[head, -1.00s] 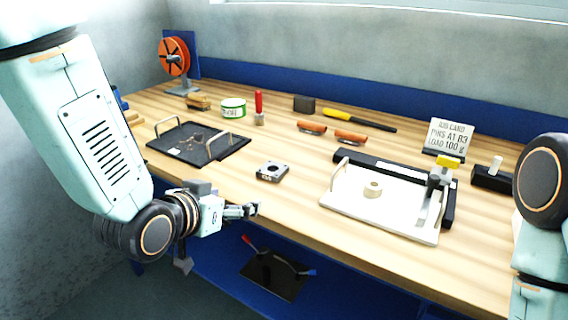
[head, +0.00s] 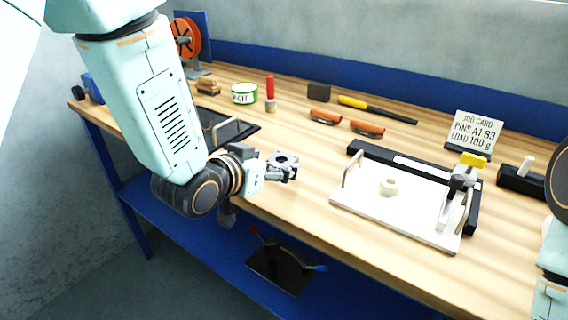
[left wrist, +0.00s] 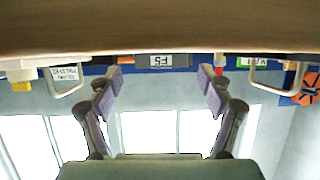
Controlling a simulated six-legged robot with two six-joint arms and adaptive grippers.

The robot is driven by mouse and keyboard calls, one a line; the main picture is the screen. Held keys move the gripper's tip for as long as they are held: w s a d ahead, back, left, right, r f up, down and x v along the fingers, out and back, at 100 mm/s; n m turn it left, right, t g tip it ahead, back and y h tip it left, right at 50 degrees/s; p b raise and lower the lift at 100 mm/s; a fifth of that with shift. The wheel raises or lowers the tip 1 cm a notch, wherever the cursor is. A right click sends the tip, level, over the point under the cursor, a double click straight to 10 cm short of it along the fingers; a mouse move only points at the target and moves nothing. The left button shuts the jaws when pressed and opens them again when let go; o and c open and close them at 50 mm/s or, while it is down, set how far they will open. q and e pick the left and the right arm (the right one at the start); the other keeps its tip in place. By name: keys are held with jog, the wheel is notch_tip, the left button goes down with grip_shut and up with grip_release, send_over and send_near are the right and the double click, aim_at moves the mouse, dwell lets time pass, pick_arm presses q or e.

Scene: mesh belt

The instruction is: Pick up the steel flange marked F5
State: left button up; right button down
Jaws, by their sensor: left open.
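The steel flange marked F5 (head: 287,158) is a small grey block with a round hole, on the bench near its front edge. Its F5 label shows upside down in the left wrist view (left wrist: 168,61), between and beyond my fingers. My left gripper (head: 282,173) is open at the flange's front side and covers part of it in the head view. In the left wrist view its two fingers (left wrist: 161,84) are spread apart with nothing between the pads. I cannot tell whether a finger touches the flange. My right gripper is out of view.
A white tray (head: 353,204) with a handle and a beige ring (head: 389,186) lies to the right. A black tray (head: 243,130) is partly hidden behind my left arm. Bare wood lies right of the flange.

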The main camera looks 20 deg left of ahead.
pick_arm(q)
jog(key=shift+x, duration=0.8)
jog(key=shift+w, duration=0.1)
jog(key=shift+a, duration=0.2)
jog(key=shift+w+d+f, duration=0.15)
jog(key=shift+w+d, duration=0.1)
jog(key=shift+c, duration=1.2)
jog(key=shift+s+a, duration=0.2)
jog(key=shift+s, duration=0.05)
jog(key=c, duration=0.4)
jog(key=shift+w+d, duration=0.15)
jog(key=c, duration=0.9)
